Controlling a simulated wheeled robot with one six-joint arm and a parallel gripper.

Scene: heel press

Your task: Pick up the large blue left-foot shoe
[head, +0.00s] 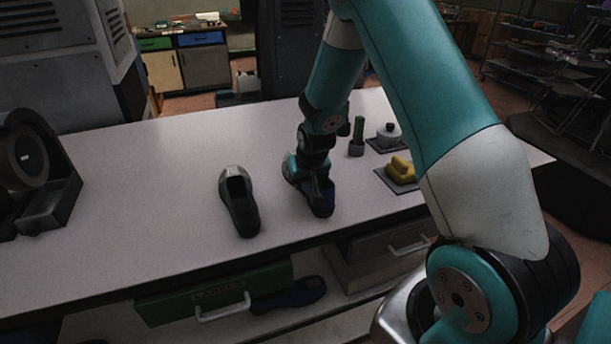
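Another dark blue shoe (290,295) lies on the shelf below the bench top, partly in shadow. A grey and black shoe (240,205) stands on the bench left of my gripper. I cannot read size or foot side for certain.
A yellow object (401,169), a green-handled tool (357,136) and a grey round piece (388,134) stand right of my gripper. A dark machine (34,175) fills the bench's left end. A green drawer (212,292) is below. The bench between machine and grey shoe is clear.

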